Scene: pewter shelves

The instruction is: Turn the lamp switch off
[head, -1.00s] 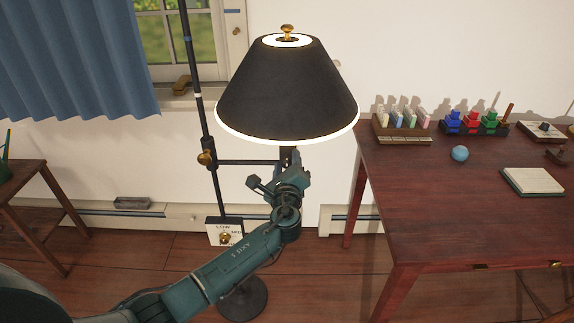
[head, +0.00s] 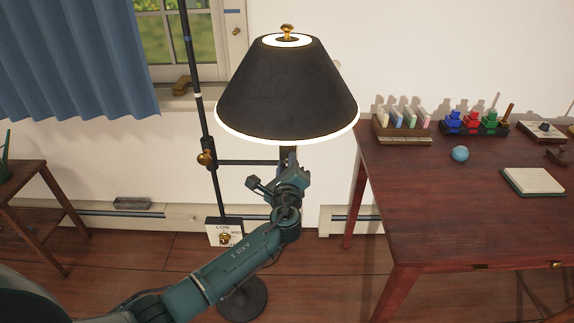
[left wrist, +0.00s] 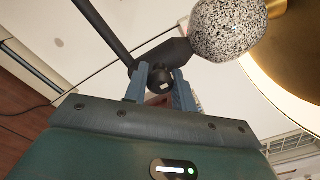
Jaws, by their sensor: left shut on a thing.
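The floor lamp has a black shade (head: 287,90) with bright white edges, so it is lit. Its dark pole (head: 202,110) and side arm (head: 247,162) hold the shade from the left. My left gripper (left wrist: 160,84) is under the shade, shut on a small dark round knob (left wrist: 159,75), the lamp switch, below the speckled bulb (left wrist: 228,30). In the head view my left wrist hides the fingertips and the knob. A box with dial lettering and a brass knob (head: 225,238) is low by the pole. My right gripper is not in view.
A reddish wooden desk (head: 450,205) stands at the right, with a blue ball (head: 460,153) and a notepad (head: 533,181). A small wooden table (head: 30,170) is at the left. A window and blue curtain (head: 75,60) are behind.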

